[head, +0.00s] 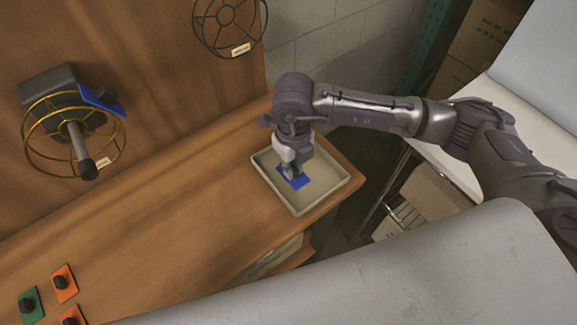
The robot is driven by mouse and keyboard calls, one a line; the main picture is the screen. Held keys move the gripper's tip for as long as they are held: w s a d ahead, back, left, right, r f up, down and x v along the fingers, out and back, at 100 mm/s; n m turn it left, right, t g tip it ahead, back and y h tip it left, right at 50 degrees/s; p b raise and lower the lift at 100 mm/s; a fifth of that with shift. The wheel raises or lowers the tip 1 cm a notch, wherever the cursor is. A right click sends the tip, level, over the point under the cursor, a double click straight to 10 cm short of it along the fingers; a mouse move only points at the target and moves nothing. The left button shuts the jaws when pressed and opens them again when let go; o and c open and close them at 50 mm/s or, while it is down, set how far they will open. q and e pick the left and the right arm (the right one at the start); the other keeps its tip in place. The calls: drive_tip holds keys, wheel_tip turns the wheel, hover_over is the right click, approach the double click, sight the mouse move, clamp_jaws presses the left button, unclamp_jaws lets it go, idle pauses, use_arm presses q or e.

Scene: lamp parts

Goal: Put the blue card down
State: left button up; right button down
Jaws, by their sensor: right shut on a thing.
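A blue card (299,182) is low in a shallow beige tray (337,190) on the right end of the wooden bench. My right gripper (290,173) reaches down into the tray and is shut on this card, hiding part of it. I cannot tell whether the card touches the tray floor. My left gripper is not in view.
The brass wire cage (26,135) surrounds a dark-tipped rod on the wooden back panel. A dark wire cage (200,22) is mounted higher up. Orange cards (66,291) and a green card (37,308) lie at the lower left. The middle of the bench (180,220) is clear.

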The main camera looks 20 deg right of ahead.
drive_tip(key=shift+w+a+f, duration=0.25)
drive_tip(key=shift+w+f, duration=0.15)
drive_tip(key=shift+w, duration=0.15)
drive_tip(key=shift+w+a+f, duration=0.2)
drive_tip(key=shift+w+f, duration=0.2)
drive_tip(key=shift+w, duration=0.1)
wheel_tip(320, 180, down, 3)
drive_tip(key=shift+f+p, duration=0.1)
drive_tip(key=shift+p, duration=0.65)
drive_tip(key=shift+f, duration=0.35)
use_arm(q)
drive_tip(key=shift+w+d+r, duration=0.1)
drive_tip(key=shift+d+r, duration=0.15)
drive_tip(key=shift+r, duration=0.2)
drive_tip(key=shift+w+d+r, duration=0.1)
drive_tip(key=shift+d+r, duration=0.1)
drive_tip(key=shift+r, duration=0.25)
use_arm(e)
drive_tip(key=shift+f, duration=0.15)
drive_tip(key=c, duration=1.1)
unclamp_jaws()
drive_tip(key=shift+c, duration=0.2)
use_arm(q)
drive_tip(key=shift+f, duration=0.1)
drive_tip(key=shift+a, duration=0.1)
